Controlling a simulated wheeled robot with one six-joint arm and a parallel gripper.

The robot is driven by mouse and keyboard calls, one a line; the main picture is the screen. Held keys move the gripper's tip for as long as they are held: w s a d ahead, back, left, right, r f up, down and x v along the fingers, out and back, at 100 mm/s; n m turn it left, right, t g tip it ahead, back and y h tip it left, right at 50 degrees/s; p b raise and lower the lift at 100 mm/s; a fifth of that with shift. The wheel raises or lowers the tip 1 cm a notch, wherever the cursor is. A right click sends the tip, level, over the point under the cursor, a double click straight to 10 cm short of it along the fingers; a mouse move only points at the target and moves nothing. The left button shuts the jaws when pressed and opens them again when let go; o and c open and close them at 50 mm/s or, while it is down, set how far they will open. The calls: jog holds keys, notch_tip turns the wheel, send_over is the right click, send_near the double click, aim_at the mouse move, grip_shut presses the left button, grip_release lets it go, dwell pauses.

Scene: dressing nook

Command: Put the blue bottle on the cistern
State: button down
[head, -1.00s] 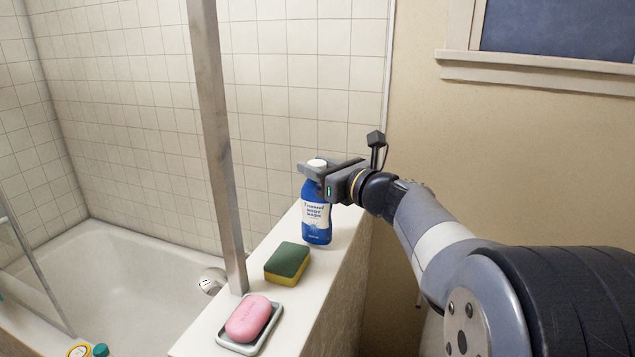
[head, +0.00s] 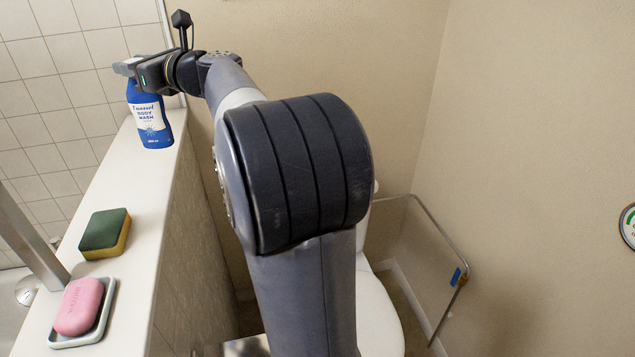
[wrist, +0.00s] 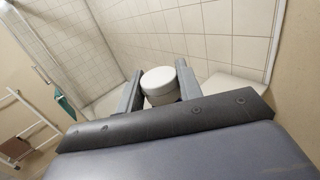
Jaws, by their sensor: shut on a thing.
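The blue bottle (head: 150,117), with a white body-wash label, is upright at the far end of the white ledge. Its base appears to be on or just above the ledge; I cannot tell which. My gripper (head: 128,70) is shut on the bottle near its top. In the wrist view, the bottle's white cap (wrist: 160,82) sits between the two fingers of my gripper (wrist: 158,90). The cistern is not clearly seen; my arm covers much of the area by the white toilet (head: 381,318).
On the ledge (head: 125,185), nearer than the bottle, are a green and yellow sponge (head: 105,232) and a pink soap (head: 79,306) in a dish (head: 98,336). A metal post (head: 28,240) stands at the left. A clear panel with a metal frame (head: 440,232) stands right of the toilet.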

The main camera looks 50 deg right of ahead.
jog(key=w+d+f+m+h+b, duration=0.1)
jog(key=d+f+m+h+b, duration=0.2)
jog(key=d, duration=0.8)
jog(key=w+d+f+m+h, duration=0.1)
jog(key=d+f+h, duration=0.2)
jog(key=d+f, duration=0.55)
jog(key=w+d+f+m+h+b, duration=0.15)
jog(key=d+h, duration=0.25)
jog(key=d, duration=1)
jog(key=s+d+f+m+g+h+b, duration=0.1)
jog(key=s+d+f+m+h, duration=0.1)
jog(key=s+d+f, duration=0.45)
jog(key=s+d+f+m+g+h+b, duration=0.1)
jog(key=s+d+f+m+h+b, duration=0.15)
jog(key=d, duration=0.75)
jog(key=s+d+f+m+g+h+b, duration=0.1)
jog(key=s+d+f+h, duration=0.1)
jog(key=s+d+f, duration=0.35)
jog(key=w+d+f+b, duration=0.1)
jog(key=d+f+b, duration=0.1)
jog(key=f, duration=0.8)
jog(key=shift+d+f+b, duration=0.2)
jog(key=shift+d+b, duration=0.1)
jog(key=shift+d, duration=0.3)
jog(key=shift+f, duration=0.1)
jog(key=shift+f+b, duration=0.15)
jog(key=shift+b, duration=0.15)
jog(key=c, duration=1)
grip_release()
